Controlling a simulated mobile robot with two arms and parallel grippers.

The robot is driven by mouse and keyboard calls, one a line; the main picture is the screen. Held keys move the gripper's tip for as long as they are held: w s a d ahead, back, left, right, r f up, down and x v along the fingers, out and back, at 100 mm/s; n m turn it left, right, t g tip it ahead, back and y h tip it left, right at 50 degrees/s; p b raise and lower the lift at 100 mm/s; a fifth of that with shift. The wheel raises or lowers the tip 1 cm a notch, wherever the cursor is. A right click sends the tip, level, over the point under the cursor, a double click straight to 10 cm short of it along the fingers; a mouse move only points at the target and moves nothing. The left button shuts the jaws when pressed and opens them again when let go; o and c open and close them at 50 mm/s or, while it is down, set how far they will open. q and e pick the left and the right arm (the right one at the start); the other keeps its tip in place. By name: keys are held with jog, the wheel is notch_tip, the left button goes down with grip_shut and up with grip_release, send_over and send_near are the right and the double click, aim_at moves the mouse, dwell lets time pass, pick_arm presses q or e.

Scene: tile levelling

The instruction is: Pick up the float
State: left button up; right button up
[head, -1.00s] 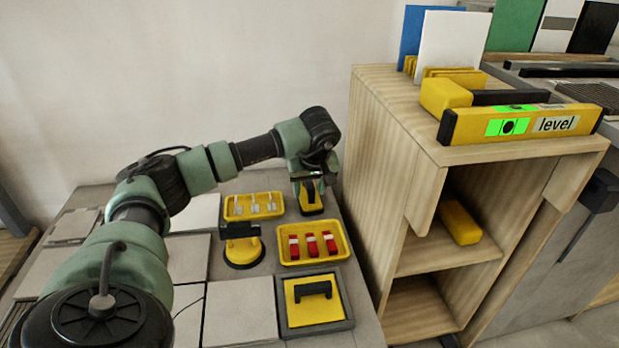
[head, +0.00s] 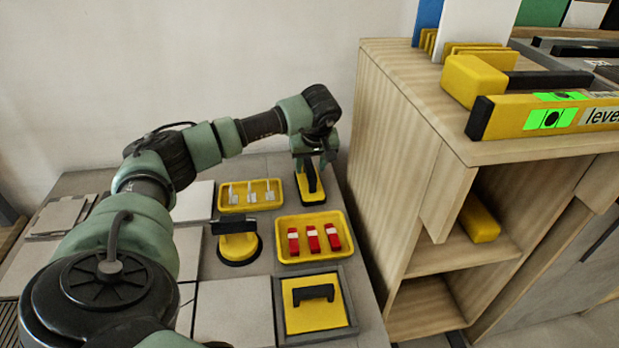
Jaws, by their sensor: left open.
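A yellow and black tool with an upright black handle (head: 311,187), which looks like the float, stands at the far right of the grey worktop. My left gripper (head: 312,172) points down directly over it, open, with its fingers by the handle's upper part. I cannot tell whether they touch it. Nearer the front, a yellow square plate with a black handle (head: 315,314) lies in a grey frame (head: 347,325). My right gripper is not in view.
A yellow suction lifter (head: 237,245), a yellow tray of pale clips (head: 250,207) and a yellow tray of red wedges (head: 340,245) stand close by. A wooden cabinet (head: 400,130) bears a yellow level (head: 510,118) at right. Pale tiles (head: 235,308) cover the left and front.

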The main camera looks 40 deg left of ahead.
pick_arm(q)
jog(key=b+x, duration=0.1)
jog(key=x, duration=0.3)
jog(key=shift+f+b, duration=0.15)
jog(key=shift+b, duration=0.2)
grip_shut()
